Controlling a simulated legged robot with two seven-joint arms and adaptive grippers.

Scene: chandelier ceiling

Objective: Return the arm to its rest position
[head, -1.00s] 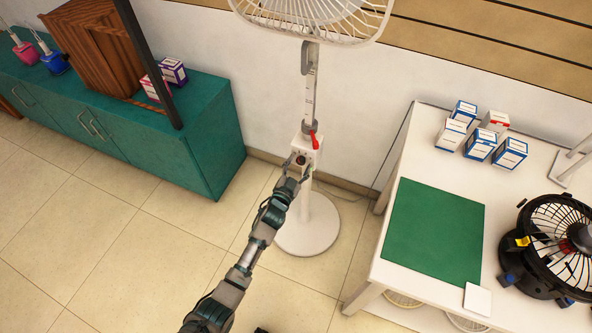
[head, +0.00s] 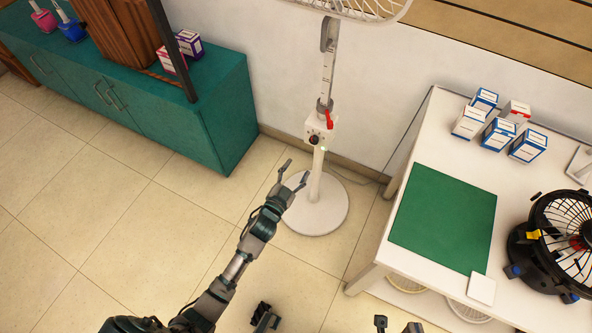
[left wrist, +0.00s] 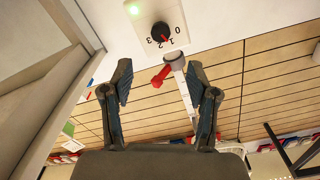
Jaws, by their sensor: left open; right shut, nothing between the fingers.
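My left gripper (head: 295,174) is open and empty, in front of and below the control box (head: 319,132) on the white standing fan's pole. A clear gap lies between its fingertips and the box. In the left wrist view, both fingers of the left gripper (left wrist: 160,105) are spread. I cannot clearly make out my right gripper among the dark parts at the bottom edge of the head view.
A white table (head: 368,262) at right carries a green mat (head: 443,217), several small boxes (head: 500,137) and a black fan (head: 560,235). A teal cabinet (head: 190,125) stands at left. The fan's round base (head: 320,212) is behind my left gripper. Open tiled floor lies at left.

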